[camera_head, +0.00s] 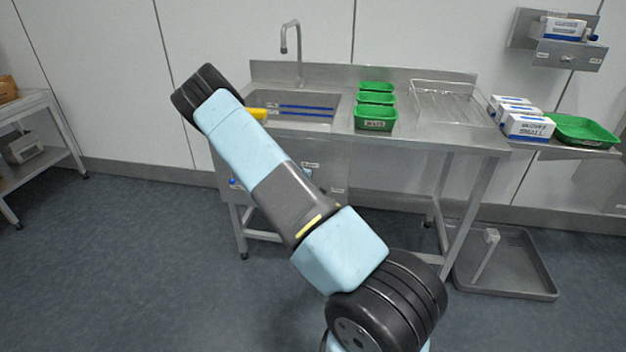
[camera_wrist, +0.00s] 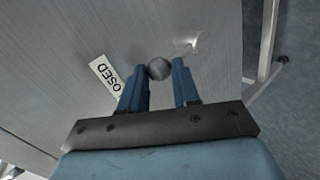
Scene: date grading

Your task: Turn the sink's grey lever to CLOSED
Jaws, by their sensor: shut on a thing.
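The grey lever shows in the wrist view as a round grey knob (camera_wrist: 159,68) in front of the sink's steel panel. My gripper (camera_wrist: 158,65) has its two blue fingers on either side of the knob and is shut on it. A white label (camera_wrist: 106,76) reading "OSED", its start cut off from sight, is on the panel to the left of the fingers. In the head view the steel sink (camera_head: 345,75) stands against the wall; my arm crosses in front of it and hides my gripper. The lever's turn angle cannot be told.
Green bins (camera_head: 376,118) stand beside the basin, with a wire rack (camera_head: 445,100) to their right. White boxes (camera_head: 528,127) and a green tray (camera_head: 582,131) are farther right. A grey floor tray (camera_head: 515,283) lies at the lower right. Open floor is at left.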

